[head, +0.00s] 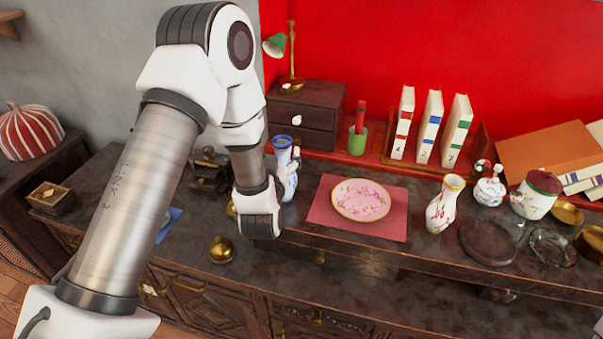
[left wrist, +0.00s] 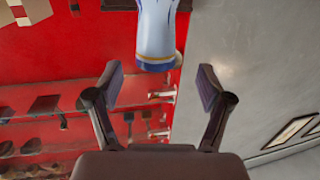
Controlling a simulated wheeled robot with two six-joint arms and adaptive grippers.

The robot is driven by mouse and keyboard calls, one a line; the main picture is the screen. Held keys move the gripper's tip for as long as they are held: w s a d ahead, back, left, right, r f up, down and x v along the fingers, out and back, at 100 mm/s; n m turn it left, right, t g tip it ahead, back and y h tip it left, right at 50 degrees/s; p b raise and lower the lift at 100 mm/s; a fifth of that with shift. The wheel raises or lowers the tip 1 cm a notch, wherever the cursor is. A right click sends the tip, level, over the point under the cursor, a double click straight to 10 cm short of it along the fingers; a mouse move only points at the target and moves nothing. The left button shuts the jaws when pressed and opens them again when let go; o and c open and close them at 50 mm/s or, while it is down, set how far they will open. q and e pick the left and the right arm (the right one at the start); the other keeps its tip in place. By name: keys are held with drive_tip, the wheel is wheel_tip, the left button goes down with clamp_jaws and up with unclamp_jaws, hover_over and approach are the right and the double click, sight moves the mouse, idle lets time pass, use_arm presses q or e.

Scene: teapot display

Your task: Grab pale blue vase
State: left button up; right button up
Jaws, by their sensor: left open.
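The pale blue vase (head: 283,150) stands on the dark cabinet, just right of my left wrist in the head view; my arm hides part of it. In the left wrist view the vase (left wrist: 157,28) shows at the top centre, white and blue with a gold-coloured band, cut off by the frame edge. My left gripper (left wrist: 160,82) is open and empty, with its two fingers spread apart. The vase lies beyond the fingertips, roughly in line with the gap between them. In the head view the fingers are mostly hidden. My right gripper is not in view.
A pink plate (head: 361,200) on a red mat (head: 396,226) lies right of the vase. A floral white vase (head: 445,204) stands farther right. A brass pot (head: 222,250) sits in front.

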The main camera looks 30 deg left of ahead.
sight(281, 148)
use_arm(q)
drive_tip(key=x, duration=0.1)
drive_tip(key=p+x, duration=0.2)
drive_tip(key=x, duration=0.1)
drive_tip(key=shift+w+d+r, duration=0.15)
drive_tip(key=shift+w+d, duration=0.05)
drive_tip(key=shift+d, duration=0.05)
drive_tip(key=shift+w, duration=0.25)
drive_tip(key=shift+w+a+f, duration=0.15)
drive_tip(key=shift+a+f, duration=0.1)
drive_tip(key=shift+f, duration=0.05)
drive_tip(key=c, duration=1.5)
drive_tip(key=shift+r, duration=0.1)
clamp_jaws()
drive_tip(key=shift+r, duration=0.1)
